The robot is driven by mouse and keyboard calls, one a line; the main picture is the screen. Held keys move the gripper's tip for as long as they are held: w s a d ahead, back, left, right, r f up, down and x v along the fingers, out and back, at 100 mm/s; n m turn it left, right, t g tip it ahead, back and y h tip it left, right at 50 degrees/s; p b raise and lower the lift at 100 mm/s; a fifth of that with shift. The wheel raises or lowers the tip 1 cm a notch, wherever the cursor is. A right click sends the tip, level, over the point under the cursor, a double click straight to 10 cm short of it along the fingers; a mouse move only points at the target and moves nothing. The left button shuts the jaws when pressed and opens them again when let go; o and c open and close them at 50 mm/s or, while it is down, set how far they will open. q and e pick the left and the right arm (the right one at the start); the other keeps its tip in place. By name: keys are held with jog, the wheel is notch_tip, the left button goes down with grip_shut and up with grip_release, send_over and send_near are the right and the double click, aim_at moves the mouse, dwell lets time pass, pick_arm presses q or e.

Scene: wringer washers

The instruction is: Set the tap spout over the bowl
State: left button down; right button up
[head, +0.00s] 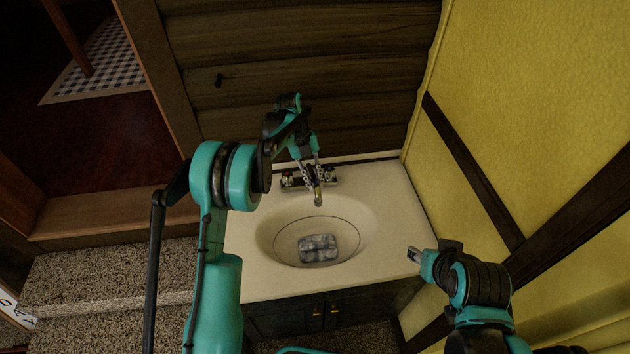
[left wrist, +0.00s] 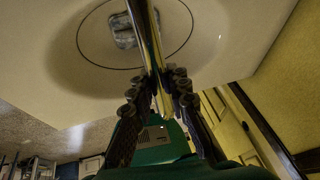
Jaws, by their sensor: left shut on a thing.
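The tap spout (head: 318,199) is a metal tube at the back of the sink, and its tip points toward me over the back part of the bowl (head: 268,235). My left gripper (head: 312,178) comes down from above and is shut on the spout, with one finger on each side. In the left wrist view the spout (left wrist: 147,42) runs between the two dark fingers, and the bowl (left wrist: 85,62) shows beyond it. The tap base is partly hidden behind the fingers. My right gripper (head: 413,254) is at the counter's right edge, apart from the tap; its jaw opening is unclear.
A grey mottled block (head: 318,248) lies in the bottom of the bowl. The pale countertop (head: 385,205) is clear on the right. A log wall (head: 330,75) stands close behind the tap and a yellow wall (head: 530,110) on the right. Dark cabinet doors (head: 325,312) are below.

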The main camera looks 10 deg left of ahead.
pick_arm(q)
jog(key=shift+a, duration=0.2)
dwell(0.4)
jog(key=c, duration=1.4)
grip_release()
jog(key=shift+c, duration=0.2)
jog(key=v, duration=1.2)
jog(key=shift+r, duration=0.1)
